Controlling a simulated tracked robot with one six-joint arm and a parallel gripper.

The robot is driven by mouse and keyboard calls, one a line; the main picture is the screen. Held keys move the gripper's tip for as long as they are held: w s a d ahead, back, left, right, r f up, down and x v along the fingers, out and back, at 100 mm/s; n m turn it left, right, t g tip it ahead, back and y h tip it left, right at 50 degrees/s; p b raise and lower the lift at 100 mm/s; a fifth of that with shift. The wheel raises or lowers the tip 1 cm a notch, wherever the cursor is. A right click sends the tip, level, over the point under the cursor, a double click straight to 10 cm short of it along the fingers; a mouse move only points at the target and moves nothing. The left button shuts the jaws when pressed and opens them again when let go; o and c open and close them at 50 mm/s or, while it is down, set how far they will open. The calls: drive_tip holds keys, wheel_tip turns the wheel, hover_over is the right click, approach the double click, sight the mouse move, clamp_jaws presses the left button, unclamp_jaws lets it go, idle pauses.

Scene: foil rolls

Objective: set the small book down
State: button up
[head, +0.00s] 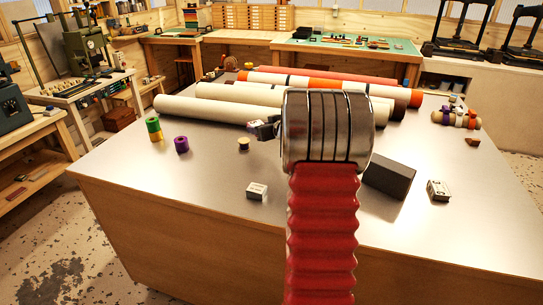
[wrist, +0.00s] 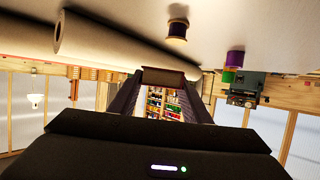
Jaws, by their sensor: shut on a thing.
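In the wrist view my gripper (wrist: 166,90) is shut on the small book (wrist: 172,77), which shows as a narrow brownish block between the two dark fingertips. In the head view my gripper (head: 263,130) is partly hidden behind my metal wrist and shows at its left side, over the grey table (head: 225,215). The book is too small and covered to make out clearly there. I cannot tell whether it touches the tabletop.
Long rolls (head: 210,111) lie across the back of the table. The front left is clear.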

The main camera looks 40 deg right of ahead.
hover_over(275, 157)
drive_tip(key=shift+w+d+r+m+h, duration=0.1)
drive_tip(key=shift+w+r+m+h, duration=0.05)
drive_tip(key=shift+m+h, duration=0.2)
drive_tip(key=shift+f, duration=3.1)
drive_tip(key=shift+f, duration=1.9)
drive_tip(key=shift+f, duration=0.6)
drive_tip(key=o, duration=1.1)
drive_tip(key=shift+c, duration=0.2)
